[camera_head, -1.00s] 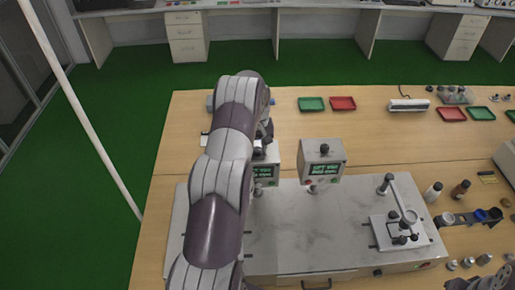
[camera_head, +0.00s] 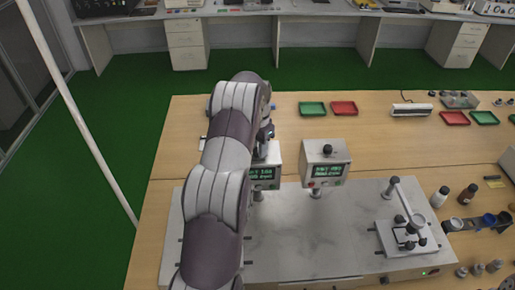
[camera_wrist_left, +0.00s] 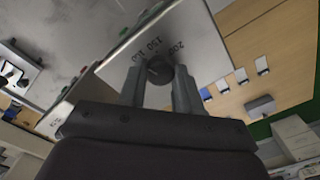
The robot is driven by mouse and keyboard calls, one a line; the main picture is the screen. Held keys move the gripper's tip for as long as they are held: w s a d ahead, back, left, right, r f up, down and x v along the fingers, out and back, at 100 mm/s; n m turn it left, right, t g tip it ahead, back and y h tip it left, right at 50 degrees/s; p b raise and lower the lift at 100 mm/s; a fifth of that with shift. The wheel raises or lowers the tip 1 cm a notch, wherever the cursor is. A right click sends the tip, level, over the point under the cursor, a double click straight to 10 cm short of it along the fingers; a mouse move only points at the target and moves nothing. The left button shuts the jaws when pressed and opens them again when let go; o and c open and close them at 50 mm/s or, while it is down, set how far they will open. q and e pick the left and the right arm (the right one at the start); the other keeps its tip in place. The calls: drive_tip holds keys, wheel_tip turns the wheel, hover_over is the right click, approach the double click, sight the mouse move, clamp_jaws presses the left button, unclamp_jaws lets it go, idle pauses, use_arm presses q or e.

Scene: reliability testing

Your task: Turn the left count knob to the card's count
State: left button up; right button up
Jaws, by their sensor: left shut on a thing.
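The left count knob (camera_wrist_left: 159,71) is a dark round knob on a pale metal panel (camera_wrist_left: 190,32) with printed numbers, among them 150 and 200. My left gripper (camera_wrist_left: 159,82) is shut on this knob, one finger on each side. In the head view my left arm covers most of the left box (camera_head: 268,173), whose green display shows text too small to read. My left gripper (camera_head: 266,135) is partly hidden there at the box's top. The right box (camera_head: 325,177) has its own dark knob (camera_head: 328,150), untouched. I cannot make out the card. My right gripper is out of view.
Green (camera_head: 312,108) and red (camera_head: 344,108) trays lie behind the boxes. A press-like stand (camera_head: 408,232) and bottles (camera_head: 440,196) are at the right. The grey bench plate (camera_head: 310,240) in front of the right box is mostly clear.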

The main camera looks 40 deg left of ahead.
use_arm(q)
drive_tip(key=m, duration=0.4)
drive_tip(key=shift+w+r+m, duration=0.15)
drive_tip(key=shift+r+m, duration=0.05)
drive_tip(key=shift+m, duration=0.1)
drive_tip(key=m, duration=0.9)
drive_tip(key=shift+f+m, duration=0.1)
drive_tip(key=shift+m, duration=0.3)
drive_tip(key=shift+d+f+m, duration=0.1)
drive_tip(key=shift+m, duration=1.7)
drive_tip(key=shift+s, duration=0.2)
drive_tip(key=o, duration=1)
drive_tip(key=shift+o, duration=0.2)
drive_tip(key=shift+d, duration=0.15)
